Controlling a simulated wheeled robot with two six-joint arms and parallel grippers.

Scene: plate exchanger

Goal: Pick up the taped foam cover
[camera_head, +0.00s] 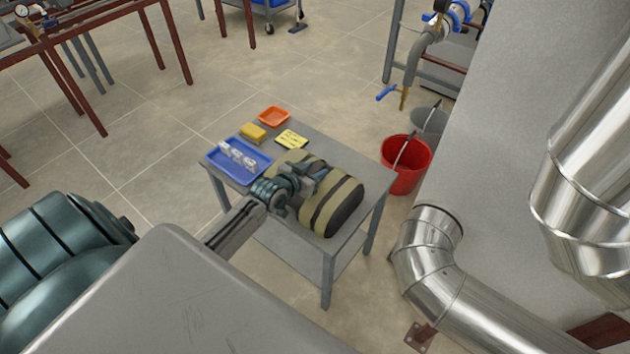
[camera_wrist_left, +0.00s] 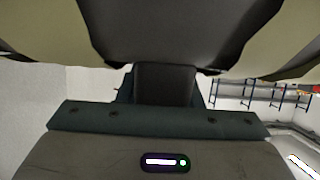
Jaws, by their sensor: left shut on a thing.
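The taped foam cover (camera_head: 334,206) is a bulky khaki piece with dark bands, at the right part of the small grey table. A further khaki part (camera_head: 293,160) shows behind my gripper; I cannot tell if it belongs to the same piece. My left gripper (camera_head: 314,178) reaches in from the left and is shut on the cover, its fingers partly hidden. In the left wrist view the khaki and dark cover (camera_wrist_left: 270,30) fills the top, right against the gripper. I cannot tell whether the cover rests on the table or is slightly raised. My right gripper is not in view.
The grey table (camera_head: 342,152) also holds a blue tray (camera_head: 222,170) with small clear items, a yellow sponge-like block (camera_head: 253,131), a yellow label (camera_head: 291,139) and an orange dish (camera_head: 274,117). A red bucket (camera_head: 404,170) and grey bucket (camera_head: 430,122) stand right. Silver ducts (camera_head: 430,260) are nearby.

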